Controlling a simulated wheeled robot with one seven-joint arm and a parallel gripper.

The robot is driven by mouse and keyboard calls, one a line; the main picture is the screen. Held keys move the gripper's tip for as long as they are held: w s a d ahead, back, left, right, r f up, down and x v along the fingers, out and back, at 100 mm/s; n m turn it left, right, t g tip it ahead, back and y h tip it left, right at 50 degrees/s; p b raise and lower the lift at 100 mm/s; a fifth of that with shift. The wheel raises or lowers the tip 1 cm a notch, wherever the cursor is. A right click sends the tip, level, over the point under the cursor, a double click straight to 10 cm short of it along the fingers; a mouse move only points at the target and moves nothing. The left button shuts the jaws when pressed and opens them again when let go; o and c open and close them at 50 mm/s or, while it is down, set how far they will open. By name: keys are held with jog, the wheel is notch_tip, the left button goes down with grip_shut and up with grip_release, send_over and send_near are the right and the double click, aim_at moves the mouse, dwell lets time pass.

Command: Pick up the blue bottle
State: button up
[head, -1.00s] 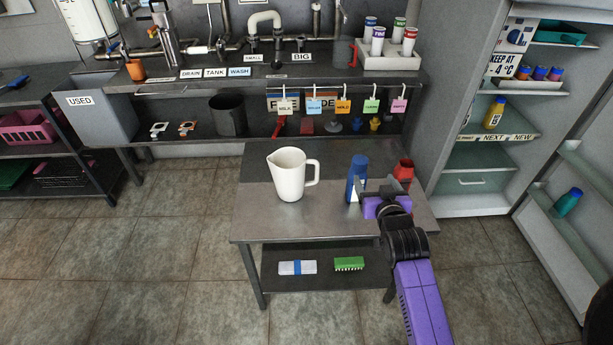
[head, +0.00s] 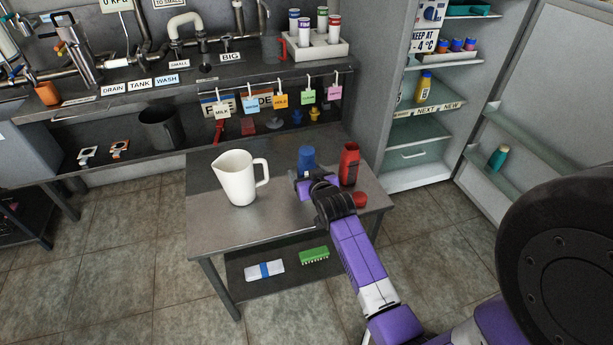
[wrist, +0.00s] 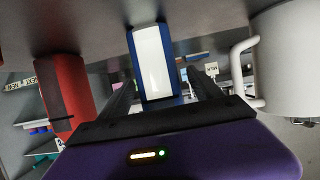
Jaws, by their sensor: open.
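The blue bottle (head: 306,158) stands upright on the steel table, its lower part hidden behind my gripper (head: 308,184) in the head view. The wrist view shows the blue bottle (wrist: 155,62) with its white label, straight ahead and between the directions of the two fingers. My gripper (wrist: 163,92) is open, with one finger to each side of the bottle in that view. I cannot tell whether the fingertips reach past its near side, and no contact shows.
A red bottle (head: 349,162) stands close right of the blue one, with a red cap (head: 360,199) in front. A white jug (head: 237,182) stands to the left. The steel table (head: 225,228) is clear at its front left. An open fridge (head: 415,150) is at right.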

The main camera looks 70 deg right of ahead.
jog(key=shift+w+d, duration=0.1)
grip_shut()
dwell(0.3)
